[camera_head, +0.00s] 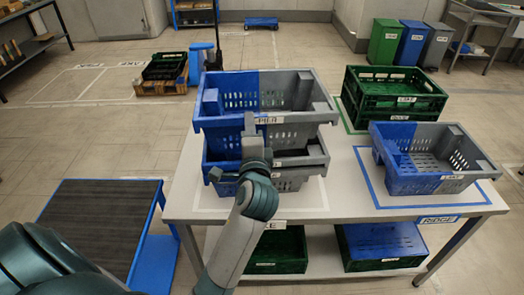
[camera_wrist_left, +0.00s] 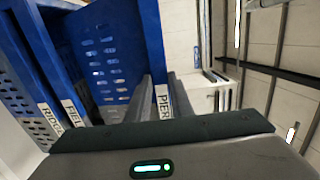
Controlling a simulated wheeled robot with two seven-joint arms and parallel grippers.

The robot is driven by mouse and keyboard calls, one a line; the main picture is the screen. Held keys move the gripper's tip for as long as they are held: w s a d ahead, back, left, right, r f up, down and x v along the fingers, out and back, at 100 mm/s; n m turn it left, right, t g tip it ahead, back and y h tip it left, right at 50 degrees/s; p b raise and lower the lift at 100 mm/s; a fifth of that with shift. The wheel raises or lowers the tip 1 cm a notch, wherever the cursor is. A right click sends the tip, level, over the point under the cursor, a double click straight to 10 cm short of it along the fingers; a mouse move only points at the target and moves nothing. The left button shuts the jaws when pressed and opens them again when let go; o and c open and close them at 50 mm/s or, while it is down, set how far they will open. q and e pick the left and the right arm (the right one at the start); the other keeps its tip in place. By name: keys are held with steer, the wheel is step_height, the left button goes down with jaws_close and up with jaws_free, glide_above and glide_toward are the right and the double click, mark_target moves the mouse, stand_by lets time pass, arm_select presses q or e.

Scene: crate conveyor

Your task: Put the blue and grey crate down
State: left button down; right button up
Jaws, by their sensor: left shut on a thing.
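A blue and grey crate labelled PIER (camera_head: 223,92) is at the left part of the white table, above a second blue and grey crate (camera_head: 290,178). My left gripper (camera_head: 250,128) is shut on its near wall, beside the label. In the left wrist view the fingers (camera_wrist_left: 162,98) grip the rim of the PIER crate (camera_wrist_left: 130,45). The lower crate, labelled FIELD, shows there beside it (camera_wrist_left: 50,75). The upper crate is roughly level. I cannot tell whether it touches the lower one. My right gripper is not in view.
Another blue and grey crate (camera_head: 468,178) stands inside a blue outline at the table's right. Green crates (camera_head: 398,110) are stacked behind it. The table (camera_head: 345,185) has a bare strip between. More crates sit on the lower shelf. A dark-topped platform (camera_head: 95,225) is at left.

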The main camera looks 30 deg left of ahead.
arm_select(q)
step_height(320, 180, down, 6)
steer(key=shift+s+r, duration=0.1)
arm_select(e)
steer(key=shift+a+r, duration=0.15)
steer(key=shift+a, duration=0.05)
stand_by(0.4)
